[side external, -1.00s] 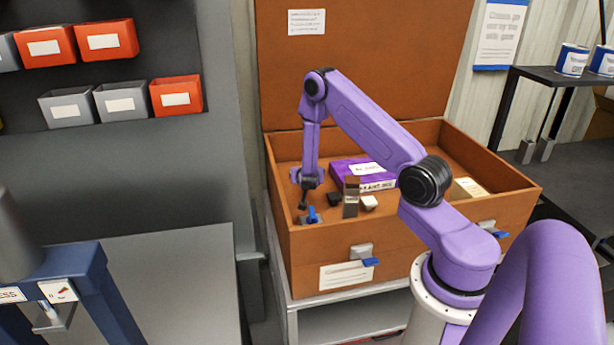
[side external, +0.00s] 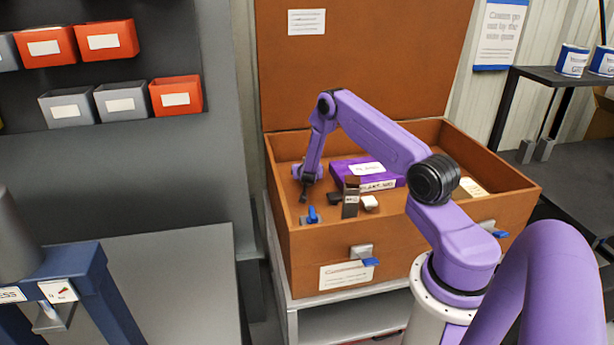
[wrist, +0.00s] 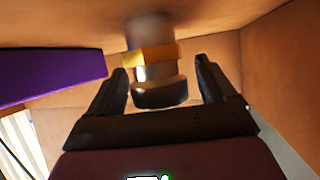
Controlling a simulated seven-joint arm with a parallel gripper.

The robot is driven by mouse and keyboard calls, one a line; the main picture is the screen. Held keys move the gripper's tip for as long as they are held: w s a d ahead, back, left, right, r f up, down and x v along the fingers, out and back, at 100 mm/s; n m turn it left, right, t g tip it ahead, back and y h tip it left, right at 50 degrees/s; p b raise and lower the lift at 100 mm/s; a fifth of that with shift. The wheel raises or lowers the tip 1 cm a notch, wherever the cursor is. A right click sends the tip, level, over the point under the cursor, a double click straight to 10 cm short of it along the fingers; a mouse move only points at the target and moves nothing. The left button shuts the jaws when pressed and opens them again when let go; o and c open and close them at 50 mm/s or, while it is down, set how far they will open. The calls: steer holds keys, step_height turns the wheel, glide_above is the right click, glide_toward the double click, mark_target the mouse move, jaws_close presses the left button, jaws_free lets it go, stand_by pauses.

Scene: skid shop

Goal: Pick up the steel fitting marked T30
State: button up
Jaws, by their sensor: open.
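My gripper (side external: 303,198) is low inside the left part of the orange-brown crate (side external: 400,238) and is open. In the wrist view its two dark fingers (wrist: 163,82) stand apart. A round fitting (wrist: 148,57) shows between and beyond them, with a grey body, a brass-yellow collar and a dark ring at the near end. The ring lies between the fingertips, with a gap visible on each side. No T30 mark is readable on it, so I cannot tell whether it is the one named. I cannot make it out in the side view.
A purple box (side external: 385,184) lies right of my gripper. A small dark block (side external: 334,199), an upright grey-brown box (side external: 351,201) and a white piece (side external: 370,202) stand close by. The crate's walls surround the work. A cream box (side external: 472,187) lies at the right.

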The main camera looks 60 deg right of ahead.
steer(key=shift+w+d+f, duration=0.15)
steer(key=shift+d, duration=0.1)
steer(key=c, duration=1.2)
steer(key=shift+o, duration=0.2)
